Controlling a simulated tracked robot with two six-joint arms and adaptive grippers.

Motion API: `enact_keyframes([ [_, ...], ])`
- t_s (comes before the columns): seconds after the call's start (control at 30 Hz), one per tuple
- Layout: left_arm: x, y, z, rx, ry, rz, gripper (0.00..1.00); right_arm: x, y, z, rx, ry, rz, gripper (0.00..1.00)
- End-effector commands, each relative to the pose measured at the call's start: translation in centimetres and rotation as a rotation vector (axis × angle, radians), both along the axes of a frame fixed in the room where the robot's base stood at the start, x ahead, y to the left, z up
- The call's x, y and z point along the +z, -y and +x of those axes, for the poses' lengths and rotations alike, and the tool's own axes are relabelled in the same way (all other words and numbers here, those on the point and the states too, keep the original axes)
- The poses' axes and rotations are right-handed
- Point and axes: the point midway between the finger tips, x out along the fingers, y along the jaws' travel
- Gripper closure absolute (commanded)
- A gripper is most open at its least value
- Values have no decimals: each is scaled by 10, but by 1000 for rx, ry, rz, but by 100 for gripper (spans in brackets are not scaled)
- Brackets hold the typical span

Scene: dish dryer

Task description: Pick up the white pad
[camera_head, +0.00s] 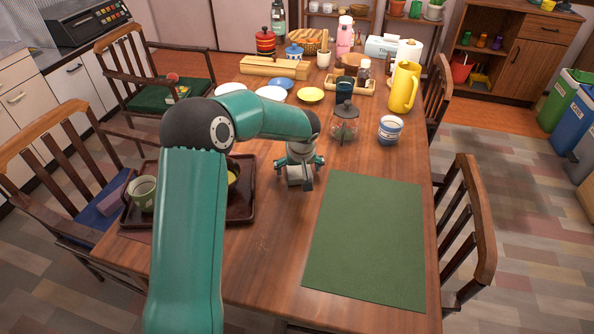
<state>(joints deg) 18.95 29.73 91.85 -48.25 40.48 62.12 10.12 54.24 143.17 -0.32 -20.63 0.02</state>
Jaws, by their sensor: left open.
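My left gripper (299,172) points down over the middle of the wooden table, left of the green mat. Its teal fingers are spread apart. A small whitish block, which looks like the white pad (296,182), shows below and between the fingers; I cannot tell whether they touch it. The gripper hides part of it. My right gripper is not in view.
A dark tray (240,213) with a cup (143,193) lies left of the gripper, partly behind my arm. The green mat (368,240) lies flat and bare at right. A glass jar (344,125), a patterned cup (389,130) and a yellow pitcher (403,88) stand beyond.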

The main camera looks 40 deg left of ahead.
Motion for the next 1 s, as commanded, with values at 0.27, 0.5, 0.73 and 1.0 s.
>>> enact_keyframes([
  [0.27, 0, 0, 0, 0, 1, -1, 0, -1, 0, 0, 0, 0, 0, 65],
  [0.5, 0, 0, 0, -1, 0, 0, 18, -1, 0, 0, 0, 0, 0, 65],
  [0.73, -1, 0, 0, -1, 0, 0, 57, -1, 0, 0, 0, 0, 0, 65],
  [1.0, 0, 0, 0, -1, 0, 0, 62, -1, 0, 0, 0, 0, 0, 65],
])
